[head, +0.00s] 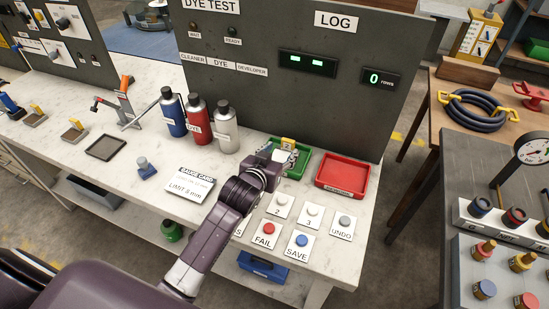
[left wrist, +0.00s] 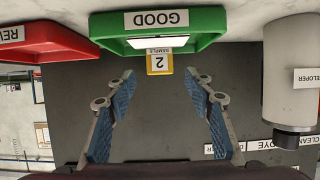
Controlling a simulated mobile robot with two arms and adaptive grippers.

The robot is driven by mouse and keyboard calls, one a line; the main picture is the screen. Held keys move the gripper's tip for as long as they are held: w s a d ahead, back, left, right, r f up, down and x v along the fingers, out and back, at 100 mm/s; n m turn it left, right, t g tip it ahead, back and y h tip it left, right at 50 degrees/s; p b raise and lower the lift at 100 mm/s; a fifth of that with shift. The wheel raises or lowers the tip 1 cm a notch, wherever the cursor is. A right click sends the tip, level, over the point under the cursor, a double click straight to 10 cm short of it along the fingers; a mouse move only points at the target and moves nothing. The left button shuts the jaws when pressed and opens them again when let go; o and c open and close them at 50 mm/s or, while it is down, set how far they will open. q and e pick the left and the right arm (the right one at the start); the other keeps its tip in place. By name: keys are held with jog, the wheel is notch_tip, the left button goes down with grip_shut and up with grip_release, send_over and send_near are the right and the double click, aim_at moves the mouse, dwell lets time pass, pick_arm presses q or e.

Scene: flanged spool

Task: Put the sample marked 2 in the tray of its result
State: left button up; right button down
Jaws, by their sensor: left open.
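The sample marked 2 (left wrist: 159,63) is a small yellow block with a white label. In the left wrist view, which is upside down, it shows at the back of the green tray marked GOOD (left wrist: 203,30). In the head view the sample (head: 288,143) shows just past my left gripper (head: 282,155), at the green tray (head: 296,171). My left gripper is open; in the left wrist view its blue fingers (left wrist: 164,78) stand apart, with the sample beyond and between their tips. I cannot tell exactly how it rests. The red tray (head: 343,173) is beside the green one. My right gripper is not in view.
Blue, red and silver bottles (head: 223,128) stand left of my left arm. A gauge card (head: 190,184) lies in front of them. FAIL (head: 265,230) and SAVE (head: 297,242) buttons are at the front right. A dark panel (head: 290,100) rises behind; its log display (head: 380,79) reads 0 rows.

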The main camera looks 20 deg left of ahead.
pick_arm(q)
jog(key=shift+v, duration=2.5)
jog(key=shift+f, duration=0.1)
